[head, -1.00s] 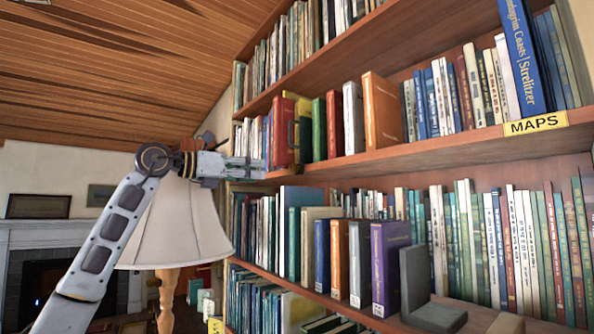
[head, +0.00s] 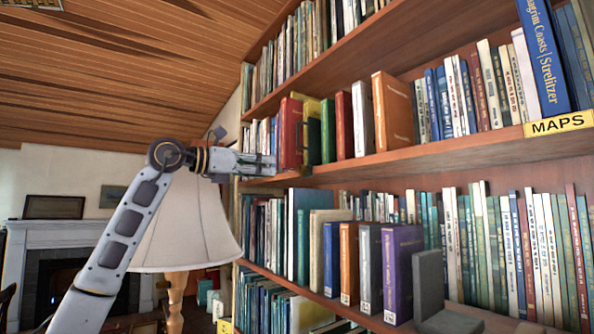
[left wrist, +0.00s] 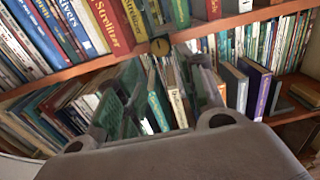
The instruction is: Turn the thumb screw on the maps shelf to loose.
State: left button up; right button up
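The maps shelf (head: 480,148) is a wooden shelf with a yellow MAPS label (head: 558,124) on its right front edge. In the left wrist view, a small dark round knob with a brass-coloured face, seemingly the thumb screw (left wrist: 160,46), sits at the shelf's front edge. My left gripper (head: 272,166) is at the left part of that edge, level with it. In the left wrist view its two fingers (left wrist: 162,66) are spread apart, with the knob beyond and between their tips, apparently not gripped. Its setting cannot be read. My right gripper is out of view.
Books stand along the maps shelf, with a red book (head: 290,134) close to my left gripper. The shelf below holds more books and a grey bookend (head: 428,285). A lampshade (head: 190,225) stands behind my left arm, and a fireplace (head: 50,270) is at the far left.

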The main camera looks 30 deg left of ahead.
aim_at(299, 170)
pick_arm(q)
jog(key=p+x, duration=0.2)
jog(key=x, duration=0.8)
jog(key=shift+r+p, duration=0.1)
jog(key=shift+p, duration=0.2)
jog(key=shift+x, duration=0.8)
jog(key=c, duration=0.8)
